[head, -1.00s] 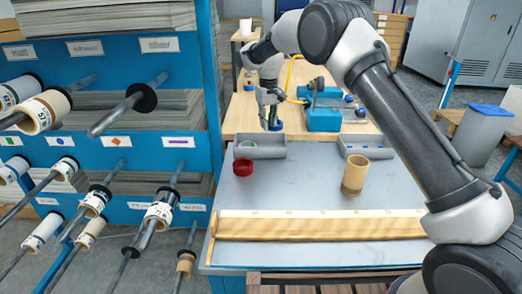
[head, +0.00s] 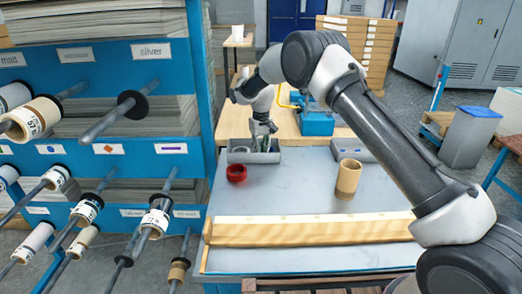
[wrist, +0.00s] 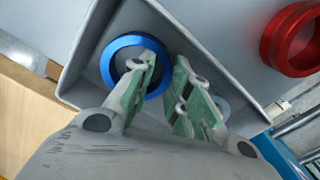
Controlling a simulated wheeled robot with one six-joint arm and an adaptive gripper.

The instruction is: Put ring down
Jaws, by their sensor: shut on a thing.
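My gripper (head: 262,132) reaches down into the left grey tray (head: 240,158) at the back of the metal table. In the wrist view my gripper (wrist: 166,72) is shut on the wall of a blue ring (wrist: 107,62). One finger covers part of the ring's opening. The ring is inside the tray (wrist: 78,60), close to its walls; whether it touches the tray floor I cannot tell. A pale ring (wrist: 221,106) shows partly behind the other finger. The blue ring is hidden in the head view.
A red ring (head: 236,174) lies just in front of the tray. A cardboard tube (head: 348,180) stands to the right, before a second grey tray (head: 362,155). A wooden rail (head: 310,229) crosses the table front. A rack with rolls on rods is at left.

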